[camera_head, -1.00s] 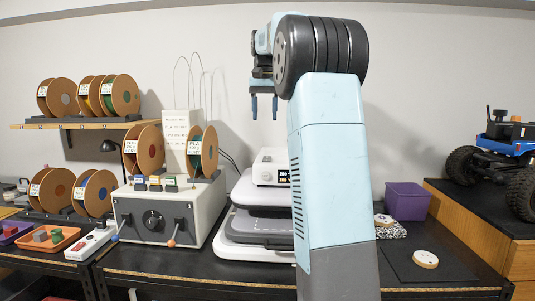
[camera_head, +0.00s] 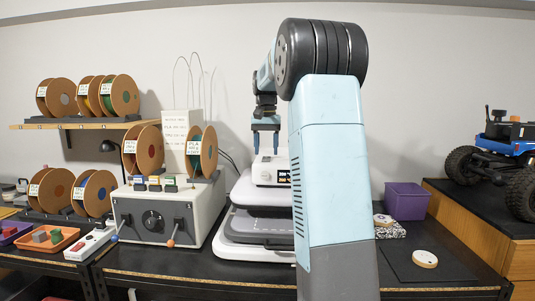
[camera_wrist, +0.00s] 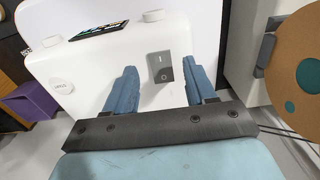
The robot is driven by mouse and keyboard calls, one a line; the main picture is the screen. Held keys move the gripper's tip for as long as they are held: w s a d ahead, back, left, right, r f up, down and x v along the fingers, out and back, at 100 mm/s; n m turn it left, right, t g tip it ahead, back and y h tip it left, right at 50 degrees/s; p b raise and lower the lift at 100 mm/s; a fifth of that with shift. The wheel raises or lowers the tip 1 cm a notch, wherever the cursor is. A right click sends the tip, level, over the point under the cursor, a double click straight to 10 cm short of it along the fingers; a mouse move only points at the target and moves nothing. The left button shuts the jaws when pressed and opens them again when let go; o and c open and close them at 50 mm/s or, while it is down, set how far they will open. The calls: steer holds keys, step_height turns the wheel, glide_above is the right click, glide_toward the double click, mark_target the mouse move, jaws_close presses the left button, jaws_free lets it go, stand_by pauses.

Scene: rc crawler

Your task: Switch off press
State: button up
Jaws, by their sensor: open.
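The press (camera_head: 252,228) is a white machine with a grey plate, standing on the dark table in the head view. Its white control box (camera_head: 268,174) with a small dark screen sits on top. In the wrist view, a grey rocker switch (camera_wrist: 160,67) marked I and O is on the white control box (camera_wrist: 110,58). Which side is pressed I cannot tell. My gripper (camera_head: 266,152) is open, pointing down just above the back of the control box. In the wrist view, my gripper's blue fingers (camera_wrist: 159,72) stand on either side of the switch, with nothing between them.
A grey control unit (camera_head: 190,212) with filament spools (camera_head: 201,152) stands left of the press. A purple bin (camera_head: 407,201) is to the right.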

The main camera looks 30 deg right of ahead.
steer(key=shift+f, duration=1.1)
steer(key=shift+c, duration=0.3)
jaws_close()
steer(key=shift+w, duration=0.1)
steer(key=shift+w+d+r+g+y, duration=0.1)
steer(key=shift+g+y, duration=0.3)
steer(key=shift+g, duration=0.2)
steer(key=shift+w+d+g+y, duration=0.1)
steer(key=shift+g+y, duration=0.3)
steer(key=shift+g, duration=0.2)
steer(key=shift+o, duration=0.3)
jaws_free()
